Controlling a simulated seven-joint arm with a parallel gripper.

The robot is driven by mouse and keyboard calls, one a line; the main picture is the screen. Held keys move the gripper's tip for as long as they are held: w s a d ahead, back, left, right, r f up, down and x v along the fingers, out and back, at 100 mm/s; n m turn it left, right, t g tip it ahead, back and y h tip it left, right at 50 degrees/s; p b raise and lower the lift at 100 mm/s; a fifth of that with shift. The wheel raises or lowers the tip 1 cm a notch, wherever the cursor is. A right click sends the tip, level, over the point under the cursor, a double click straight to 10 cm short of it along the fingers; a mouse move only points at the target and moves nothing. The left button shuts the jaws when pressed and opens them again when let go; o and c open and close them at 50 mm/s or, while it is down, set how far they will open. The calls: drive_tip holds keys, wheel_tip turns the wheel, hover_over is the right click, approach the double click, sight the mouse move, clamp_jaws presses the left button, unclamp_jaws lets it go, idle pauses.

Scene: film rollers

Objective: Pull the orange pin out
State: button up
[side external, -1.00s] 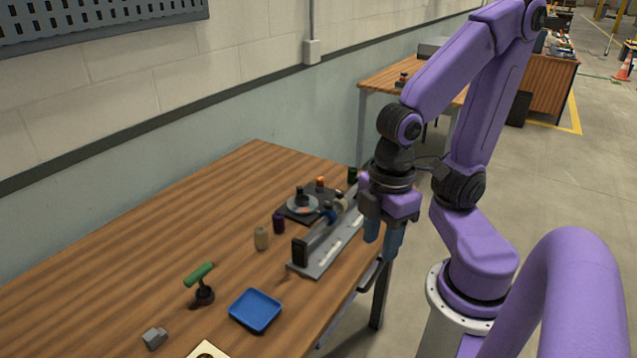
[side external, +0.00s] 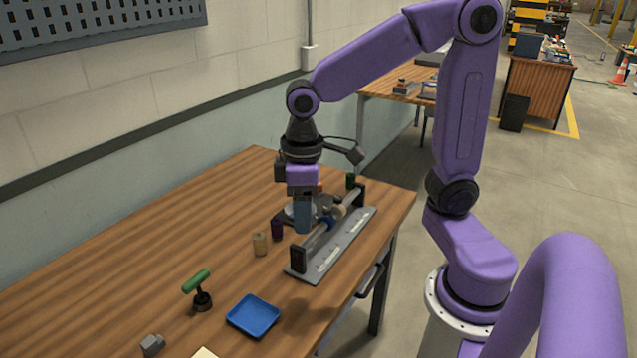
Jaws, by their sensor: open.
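The orange-topped pin (side external: 320,187) shows only as a small orange patch just right of my gripper in the side view, and the rest of it is hidden. My gripper (side external: 302,229) points down over the dark base with the pale disc (side external: 280,217), covering much of it. Its blue fingers overlap in this view, so the gap between them does not show, but it is open. I see nothing held. I cannot tell how high the fingertips are above the base.
A grey rail fixture (side external: 335,250) with dark end posts and rollers stands right of the gripper. Dark purple (side external: 277,230) and tan (side external: 260,244) rollers stand in front. A green-handled tool (side external: 198,285) and blue tray (side external: 254,315) are nearer. The table's left side is clear.

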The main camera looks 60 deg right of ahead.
drive_tip(key=w+d+f+m, duration=0.1)
drive_tip(key=w+d+m, duration=0.8)
drive_tip(key=w+d, duration=0.95)
drive_tip(key=w+d+f+m, duration=0.2)
drive_tip(key=d+m, duration=0.1)
drive_tip(key=d, duration=0.8)
drive_tip(key=w+d+f+m, duration=0.1)
drive_tip(key=d+f+m, duration=0.25)
drive_tip(key=d, duration=0.75)
wheel_tip(320, 180, down, 16)
drive_tip(key=shift+w+a+f, duration=0.1)
drive_tip(key=shift+w, duration=0.05)
